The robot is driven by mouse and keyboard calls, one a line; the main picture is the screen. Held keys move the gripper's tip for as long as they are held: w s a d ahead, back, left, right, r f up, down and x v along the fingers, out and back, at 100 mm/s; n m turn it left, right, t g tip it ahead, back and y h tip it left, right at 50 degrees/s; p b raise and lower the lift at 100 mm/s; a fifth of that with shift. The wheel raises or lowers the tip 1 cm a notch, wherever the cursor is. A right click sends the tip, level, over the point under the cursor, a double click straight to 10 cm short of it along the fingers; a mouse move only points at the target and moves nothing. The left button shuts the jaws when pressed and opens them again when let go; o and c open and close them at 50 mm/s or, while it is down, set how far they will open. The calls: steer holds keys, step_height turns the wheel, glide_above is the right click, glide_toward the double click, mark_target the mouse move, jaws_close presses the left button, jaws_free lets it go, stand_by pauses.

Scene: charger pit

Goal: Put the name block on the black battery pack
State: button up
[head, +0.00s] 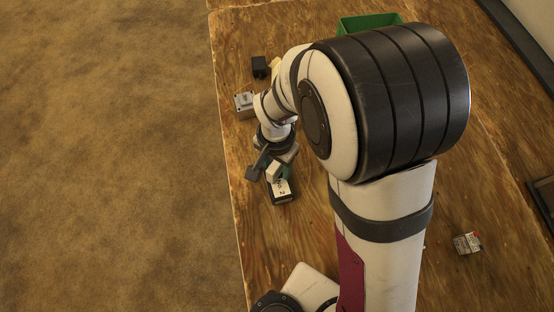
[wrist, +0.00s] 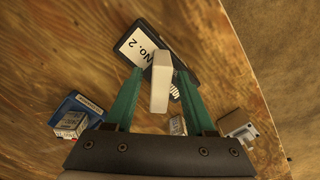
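The black battery pack (head: 283,197) lies on the wooden table below my gripper, with a white "No. 2" label on its top. It also shows in the wrist view (wrist: 182,27), at the top middle. The white name block (wrist: 161,84) is between the two green fingers of my gripper (wrist: 160,76), which look shut on it; the exact contact is hard to see. In the head view the block (head: 274,172) is at the fingers, over the pack's far end. It partly covers the pack, and it appears raised above the table.
A grey device (head: 245,104) and a black cube (head: 260,67) stand near the table's left edge. A green bin (head: 368,21) is at the back and a small box (head: 467,243) at right. A blue box (wrist: 72,108) shows in the wrist view.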

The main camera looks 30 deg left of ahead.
mark_target(276, 163)
step_height(276, 163, up, 12)
steer(key=s+d+r+m, duration=0.1)
steer(key=d+r+m, duration=0.3)
steer(key=d, duration=1.2)
steer(key=s+d+m+y, duration=0.1)
steer(key=s+d, duration=0.6)
steer(key=shift+s+d+r+m+y, duration=0.15)
steer(key=shift+r+m+y, duration=0.15)
steer(key=shift+y, duration=0.1)
